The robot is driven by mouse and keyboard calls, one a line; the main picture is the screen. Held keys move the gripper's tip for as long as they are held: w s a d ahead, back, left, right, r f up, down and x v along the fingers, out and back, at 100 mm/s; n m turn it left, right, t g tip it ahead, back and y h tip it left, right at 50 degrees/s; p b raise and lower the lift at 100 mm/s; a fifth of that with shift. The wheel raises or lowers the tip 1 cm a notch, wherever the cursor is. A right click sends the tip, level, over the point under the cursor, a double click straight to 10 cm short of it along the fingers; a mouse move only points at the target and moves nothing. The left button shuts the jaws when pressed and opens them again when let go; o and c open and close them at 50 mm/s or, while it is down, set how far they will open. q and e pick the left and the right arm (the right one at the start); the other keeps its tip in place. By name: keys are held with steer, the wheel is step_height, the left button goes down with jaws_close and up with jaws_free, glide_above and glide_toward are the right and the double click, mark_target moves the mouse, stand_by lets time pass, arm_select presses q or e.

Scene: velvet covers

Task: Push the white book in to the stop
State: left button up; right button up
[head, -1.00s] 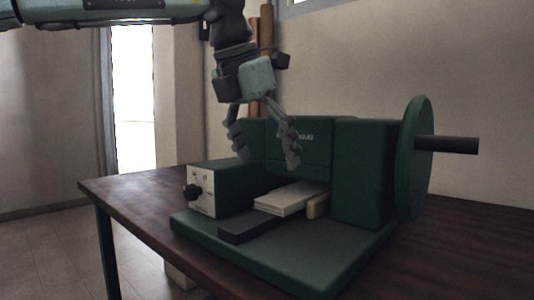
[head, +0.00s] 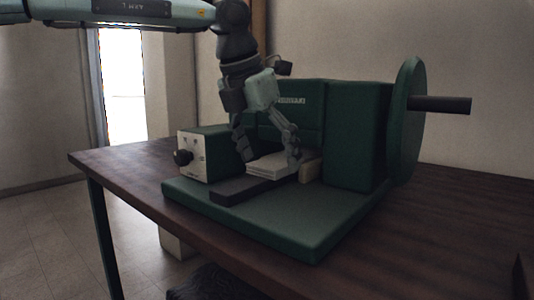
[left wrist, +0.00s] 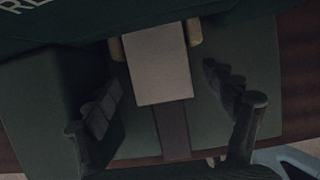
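The white book (head: 266,171) lies flat on the green machine's base (head: 300,222), below its upright green body. In the left wrist view the book (left wrist: 158,65) shows as a pale block with its far end beneath the machine's edge. My left gripper (head: 268,154) is open, pointing down over the book, with one finger on each side in the picture. The left wrist view shows both fingers spread apart, with gaps between them and the book. A dark bar (head: 240,194) lies in front of the book, and a cream block (head: 310,170) stands to its right. My right gripper is not in view.
A pale control box face with a black knob (head: 183,157) is left of the book. A large green wheel with a dark handle (head: 440,105) stands at the right. The brown table (head: 125,172) is bare at its left and right.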

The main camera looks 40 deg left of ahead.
arm_select(q)
steer(key=c, duration=1.2)
steer(key=o, duration=1.2)
steer(key=shift+o, duration=0.2)
steer(key=shift+r, duration=0.15)
steer(key=v, duration=1.1)
steer(key=shift+s+r, duration=0.15)
steer(key=shift+r, duration=0.25)
